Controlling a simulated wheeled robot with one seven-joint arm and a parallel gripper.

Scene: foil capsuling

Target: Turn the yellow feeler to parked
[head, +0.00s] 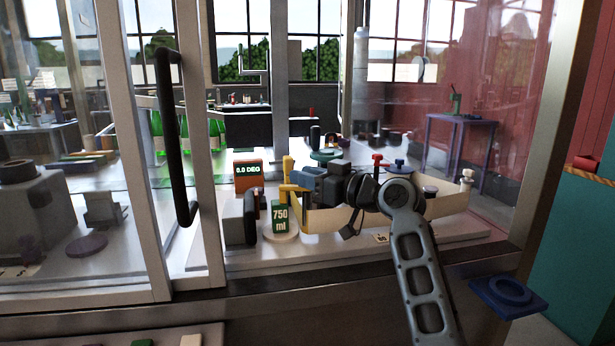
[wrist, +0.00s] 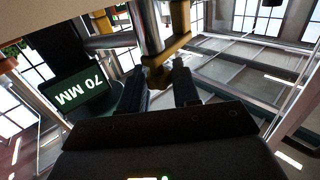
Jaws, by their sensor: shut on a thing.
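The yellow feeler (head: 288,166) stands upright near the middle of the head view, with a short arm low on it, just left of my gripper. My gripper (head: 304,189) reaches in from the right, and its fingertips are small and partly hidden there. In the wrist view the yellow feeler (wrist: 181,18) comes down beside a silver post, and its bent arm ends between the two dark fingers. My gripper (wrist: 160,82) is shut on that yellow end. A display (head: 248,174) behind and left of the feeler reads 0.0 DEG.
A green block marked 750 ml (head: 280,217) stands on a round pale base close in front of the feeler. A black door handle (head: 176,137) and frame stand left. Green bottles (head: 185,133) stand behind. A 70 MM sign (wrist: 84,93) shows left in the wrist view.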

